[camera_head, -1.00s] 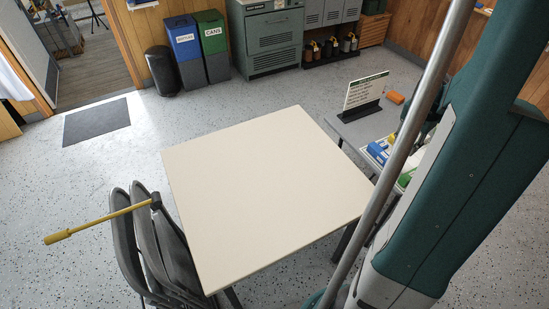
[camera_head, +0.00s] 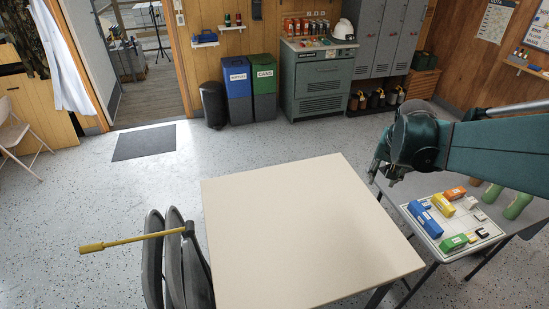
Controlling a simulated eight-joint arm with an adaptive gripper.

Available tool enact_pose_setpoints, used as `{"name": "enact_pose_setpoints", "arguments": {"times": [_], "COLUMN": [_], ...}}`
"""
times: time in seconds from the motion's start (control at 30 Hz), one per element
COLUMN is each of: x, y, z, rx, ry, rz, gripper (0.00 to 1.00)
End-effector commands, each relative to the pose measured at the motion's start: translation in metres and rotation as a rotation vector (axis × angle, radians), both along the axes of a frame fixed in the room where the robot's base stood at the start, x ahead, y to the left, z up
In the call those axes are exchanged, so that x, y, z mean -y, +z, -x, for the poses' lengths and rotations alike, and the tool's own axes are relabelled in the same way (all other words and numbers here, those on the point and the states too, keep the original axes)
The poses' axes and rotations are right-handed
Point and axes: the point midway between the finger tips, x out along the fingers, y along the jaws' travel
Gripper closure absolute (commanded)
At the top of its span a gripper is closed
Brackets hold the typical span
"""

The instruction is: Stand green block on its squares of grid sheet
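The green block (camera_head: 453,243) lies on the near part of the white grid sheet (camera_head: 463,222), on the grey side table at right. It has a pale label on it. A blue block (camera_head: 426,219), a yellow block (camera_head: 443,205) and an orange block (camera_head: 455,193) also rest on the sheet. Small white and black pieces lie at its right side. My gripper (camera_head: 381,180) hangs beyond the table's left end, left of the sheet and apart from the blocks. Its dark fingers look spread, with nothing between them.
A bare cream table (camera_head: 305,230) fills the middle. Grey folding chairs (camera_head: 178,262) with a yellow-handled tool (camera_head: 133,242) stand at its left. Green rounded objects (camera_head: 518,206) lie behind the sheet on the side table (camera_head: 405,190). Open floor lies beyond the cream table.

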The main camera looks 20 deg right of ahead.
Motion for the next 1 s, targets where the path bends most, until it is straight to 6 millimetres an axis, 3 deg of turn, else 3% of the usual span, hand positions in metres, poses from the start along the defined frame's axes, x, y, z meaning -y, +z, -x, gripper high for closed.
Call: {"name": "enact_pose_setpoints", "arguments": {"times": [0.1, 0.47, 1.0], "x": [-0.035, -0.130, -0.253], "y": [0.011, 0.035, 0.052], "z": [-0.001, 0.007, 0.046], "rx": [0.016, 0.073, 0.169], "ry": [0.075, 0.292, 0.610], "rz": [0.015, 0.063, 0.129], "gripper": [0.70, 0.70, 0.70]}}
